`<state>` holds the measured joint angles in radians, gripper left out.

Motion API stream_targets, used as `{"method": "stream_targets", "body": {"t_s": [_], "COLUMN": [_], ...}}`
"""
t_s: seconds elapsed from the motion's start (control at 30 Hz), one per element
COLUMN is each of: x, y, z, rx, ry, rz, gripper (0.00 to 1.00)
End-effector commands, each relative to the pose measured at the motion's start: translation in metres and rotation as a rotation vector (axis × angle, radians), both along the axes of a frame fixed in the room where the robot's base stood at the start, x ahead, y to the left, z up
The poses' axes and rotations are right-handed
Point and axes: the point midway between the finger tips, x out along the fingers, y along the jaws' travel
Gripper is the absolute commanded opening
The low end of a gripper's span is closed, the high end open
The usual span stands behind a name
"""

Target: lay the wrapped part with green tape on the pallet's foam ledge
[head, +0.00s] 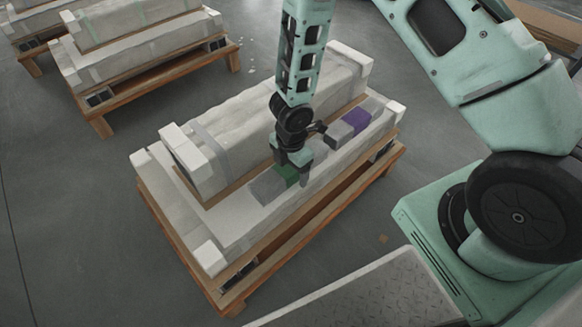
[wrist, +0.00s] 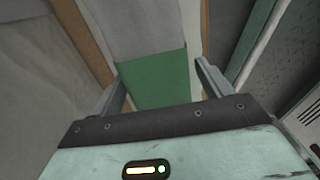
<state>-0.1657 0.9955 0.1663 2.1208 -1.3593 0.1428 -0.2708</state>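The wrapped grey part with green tape (head: 268,187) lies flat on the pale foam ledge (head: 237,217) along the near side of the pallet (head: 210,284). Its green band (head: 288,173) is right below my gripper (head: 295,160). In the wrist view the green tape (wrist: 155,78) sits between my two fingers (wrist: 160,80). The fingers stand one on each side of the part. A narrow gap shows at the right finger, and the left finger is close to the tape's edge. The part's far end is partly hidden by my gripper.
A second wrapped part with purple tape (head: 356,119) lies farther along the same ledge. A long wrapped column (head: 235,130) lies behind it on the pallet. Another loaded pallet (head: 150,75) stands at the upper left. Floor left of the pallet is clear.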

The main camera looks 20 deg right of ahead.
Motion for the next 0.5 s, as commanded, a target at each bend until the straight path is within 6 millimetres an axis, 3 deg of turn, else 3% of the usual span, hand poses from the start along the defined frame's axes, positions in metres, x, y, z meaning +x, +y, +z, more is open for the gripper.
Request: {"method": "stream_targets", "body": {"t_s": [0.33, 0.5], "x": [0.0, 0.0], "y": [0.0, 0.0], "z": [0.009, 0.041], "rx": [0.001, 0.0], "ry": [0.0, -0.001], "rz": [-0.001, -0.003], "gripper": [0.78, 0.78]}}
